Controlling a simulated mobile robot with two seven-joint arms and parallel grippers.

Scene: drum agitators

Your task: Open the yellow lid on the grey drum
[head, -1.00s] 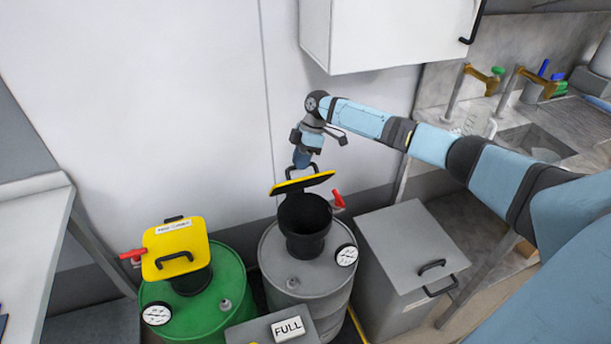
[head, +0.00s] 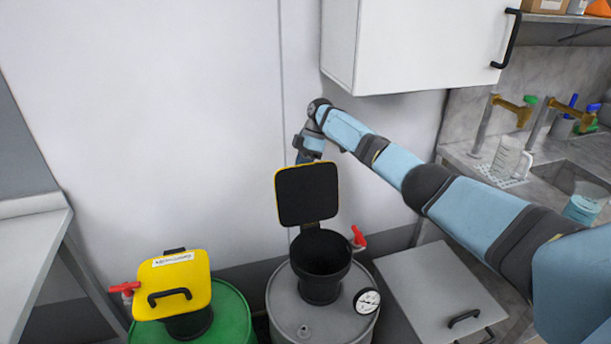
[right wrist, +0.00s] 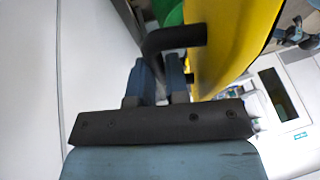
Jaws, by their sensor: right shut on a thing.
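The grey drum (head: 291,302) stands at the lower middle of the head view with a black funnel (head: 320,260) on top. Its yellow lid (head: 307,194) stands upright behind the funnel, its black underside facing me and the funnel mouth uncovered. My right arm reaches over from the right, and its gripper is hidden behind the lid in the head view. In the right wrist view the right gripper (right wrist: 160,80) is shut on the black handle (right wrist: 172,40) of the yellow lid. My left gripper is not in view.
A green drum (head: 233,318) with a closed yellow lid (head: 172,284) stands at the left. A grey box (head: 440,285) is right of the grey drum. A white wall cabinet (head: 415,45) hangs above my right arm. A sink counter is at the far right.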

